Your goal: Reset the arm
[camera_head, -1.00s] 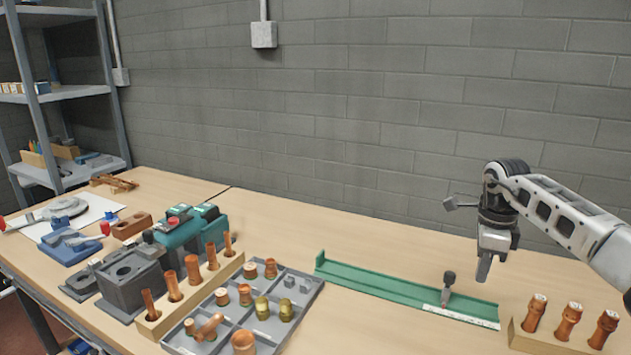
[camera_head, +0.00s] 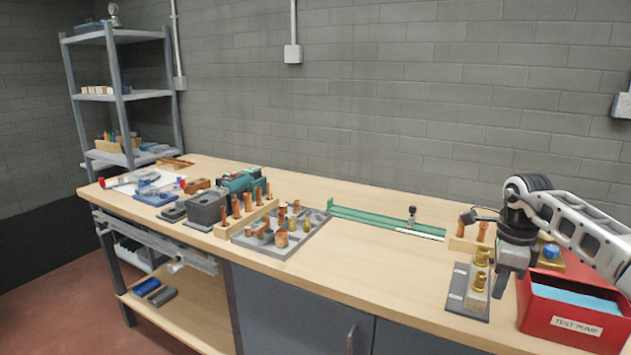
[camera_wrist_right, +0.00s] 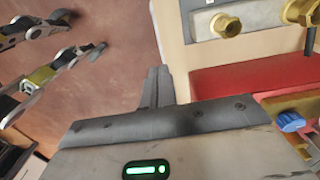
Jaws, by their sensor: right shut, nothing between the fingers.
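My right arm comes in from the right in the head view. My left gripper does not show in the head view.
The red box (camera_head: 574,310) stands close to the gripper. A green rail (camera_head: 375,218), a grey tray of copper fittings (camera_head: 315,232) and a wooden block of tubes (camera_head: 226,229) lie further left. The bench front (camera_head: 370,270) is clear.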

